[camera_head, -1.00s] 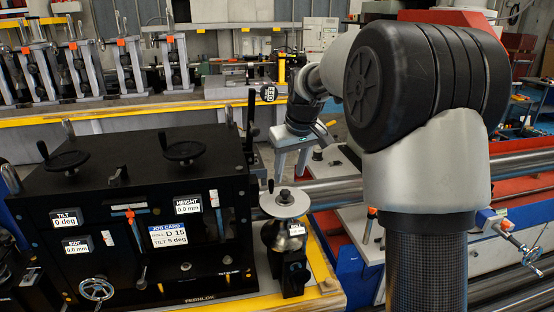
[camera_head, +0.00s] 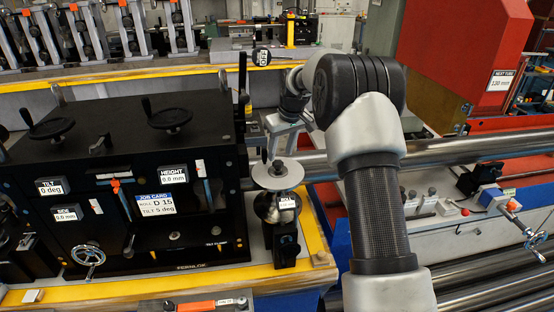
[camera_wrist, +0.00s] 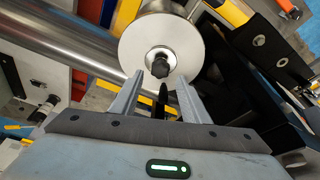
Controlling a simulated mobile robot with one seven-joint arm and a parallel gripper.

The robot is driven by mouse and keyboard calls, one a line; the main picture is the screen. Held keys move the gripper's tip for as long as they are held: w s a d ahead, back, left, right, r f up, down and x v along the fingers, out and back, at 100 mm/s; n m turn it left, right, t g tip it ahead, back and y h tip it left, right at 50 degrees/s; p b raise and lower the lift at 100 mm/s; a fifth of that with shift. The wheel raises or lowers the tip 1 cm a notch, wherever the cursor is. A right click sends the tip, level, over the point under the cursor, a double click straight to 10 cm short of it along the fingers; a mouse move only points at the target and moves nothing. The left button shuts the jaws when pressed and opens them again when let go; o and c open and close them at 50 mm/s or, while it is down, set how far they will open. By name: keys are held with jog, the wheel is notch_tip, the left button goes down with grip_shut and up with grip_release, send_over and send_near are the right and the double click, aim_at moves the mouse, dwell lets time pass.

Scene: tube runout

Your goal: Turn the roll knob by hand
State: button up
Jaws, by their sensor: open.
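A dark upright handle (camera_wrist: 161,100) shows between the fingers in that view. My gripper (camera_head: 281,147) is open, close behind and above the disc, pointing down; it also shows in the wrist view (camera_wrist: 160,78). I cannot tell whether a finger touches the disc.
The black machine (camera_head: 130,185) has handwheels on top and a job card (camera_head: 160,204) reading roll D 15, tilt 5 deg. Long steel tubes (camera_head: 480,150) run at the right. An orange-handled tool (camera_head: 200,305) lies in front.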

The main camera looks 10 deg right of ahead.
aim_at(278, 162)
jog(key=shift+b+x, duration=0.6)
jog(key=shift+x, duration=1.35)
jog(key=shift+c, duration=0.3)
jog(key=c, duration=0.8)
jog(key=shift+o, duration=0.2)
